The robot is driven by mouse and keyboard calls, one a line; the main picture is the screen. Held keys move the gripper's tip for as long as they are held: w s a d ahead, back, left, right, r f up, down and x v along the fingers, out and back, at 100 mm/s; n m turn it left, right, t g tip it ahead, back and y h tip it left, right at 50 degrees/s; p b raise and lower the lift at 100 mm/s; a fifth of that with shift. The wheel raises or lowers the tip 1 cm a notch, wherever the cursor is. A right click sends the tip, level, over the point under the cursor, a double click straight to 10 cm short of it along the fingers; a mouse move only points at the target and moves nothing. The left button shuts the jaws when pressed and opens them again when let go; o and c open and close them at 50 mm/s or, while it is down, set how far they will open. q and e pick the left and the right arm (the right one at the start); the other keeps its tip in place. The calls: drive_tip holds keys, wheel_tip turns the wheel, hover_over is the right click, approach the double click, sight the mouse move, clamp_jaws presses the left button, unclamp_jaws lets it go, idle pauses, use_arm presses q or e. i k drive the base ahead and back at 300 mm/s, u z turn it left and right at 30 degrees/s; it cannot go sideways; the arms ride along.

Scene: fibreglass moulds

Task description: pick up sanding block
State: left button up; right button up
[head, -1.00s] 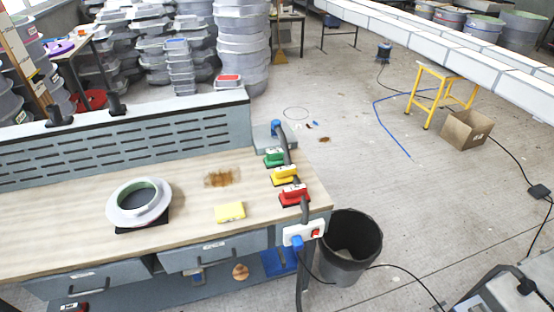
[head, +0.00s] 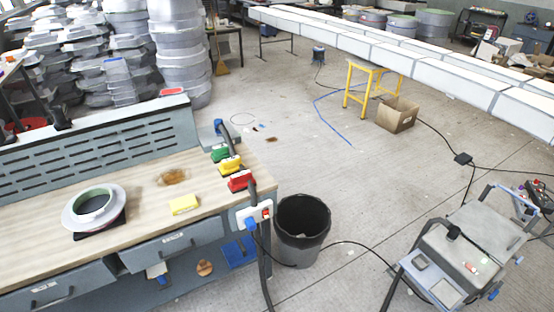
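Three handled blocks stand in a row along the right end of the workbench: a green one (head: 220,154), a yellow one (head: 229,165) and a red one (head: 241,181). They look like hand sanding blocks. A plain yellow block (head: 184,204) lies flat on the wood to their left; I cannot tell whether it is a sponge or a sanding block. Neither of my grippers shows in the head view.
A round grey mould ring (head: 94,207) sits on the workbench (head: 140,205) at left. A black bin (head: 302,230) stands right of the bench. A grey machine (head: 462,255) with cables stands at lower right. Open floor lies beyond the bin.

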sight(220, 152)
drive_tip(key=z, duration=0.45)
drive_tip(key=i, duration=1.25)
drive_tip(key=u, duration=1.2)
drive_tip(key=i, duration=0.55)
drive_tip(key=u, duration=0.65)
